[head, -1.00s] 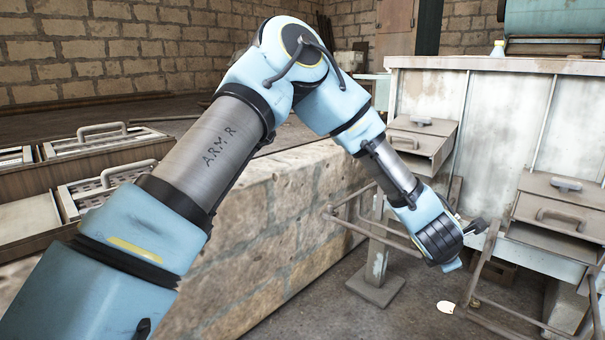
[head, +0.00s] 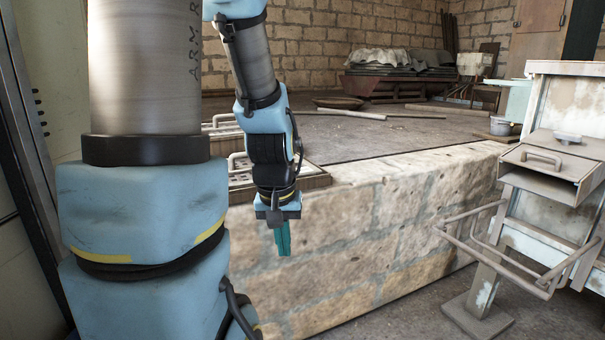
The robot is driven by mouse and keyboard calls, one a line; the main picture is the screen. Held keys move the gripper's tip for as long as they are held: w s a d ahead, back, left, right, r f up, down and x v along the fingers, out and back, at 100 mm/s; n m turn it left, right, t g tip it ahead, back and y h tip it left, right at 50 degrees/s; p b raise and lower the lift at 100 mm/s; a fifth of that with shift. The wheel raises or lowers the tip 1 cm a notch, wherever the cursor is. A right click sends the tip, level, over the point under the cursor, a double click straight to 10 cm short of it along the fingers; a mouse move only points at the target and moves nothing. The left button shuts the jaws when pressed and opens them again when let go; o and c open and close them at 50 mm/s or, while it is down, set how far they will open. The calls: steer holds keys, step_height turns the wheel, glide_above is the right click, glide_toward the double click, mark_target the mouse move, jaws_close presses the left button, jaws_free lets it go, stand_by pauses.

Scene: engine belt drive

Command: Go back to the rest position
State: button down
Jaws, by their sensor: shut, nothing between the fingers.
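My gripper (head: 284,250) hangs from my blue and grey arm, left of the picture's middle. Its teal fingers point straight down and are closed together with nothing between them. It is in front of the stone block wall, apart from other things as far as I can tell. Part of my arm runs out of the top of the picture.
A low stone block wall (head: 400,225) runs behind my gripper. Trays with handles (head: 310,178) sit on its top, partly hidden by my arm. A worn white cabinet (head: 560,105) with a drawer (head: 550,168) and a metal rail frame (head: 500,250) stands at right. Floor shows at lower right.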

steer(key=s+a+r+p, duration=0.1)
steer(key=r+p, duration=0.9)
steer(key=s+a+r+p, duration=0.1)
steer(key=a+r+p, duration=0.1)
steer(key=r+p, duration=0.8)
steer(key=shift+r+m+g, duration=0.3)
steer(key=shift+r, duration=0.05)
